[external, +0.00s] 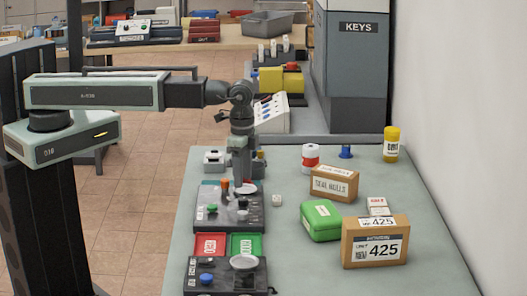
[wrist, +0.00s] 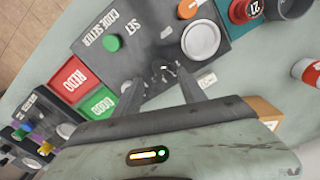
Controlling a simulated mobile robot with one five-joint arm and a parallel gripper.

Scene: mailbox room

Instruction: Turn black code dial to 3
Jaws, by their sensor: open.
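The dark code setter panel (external: 228,222) lies on the table below my gripper (external: 238,180). In the wrist view the panel (wrist: 150,50) carries a green SET button (wrist: 112,43), an orange knob (wrist: 188,9) and a round pale disc (wrist: 200,39). A small black part with white marks, apparently the black code dial (wrist: 166,74), sits near the panel's lower edge. My gripper's fingertips (wrist: 160,82) are apart, one on each side of this dial in the picture. I cannot tell whether they touch it. The dial's number is not readable.
A red REDO tray (wrist: 75,78) and a green tray (wrist: 98,105) adjoin the panel. Another dark panel (external: 205,284) is at the front.

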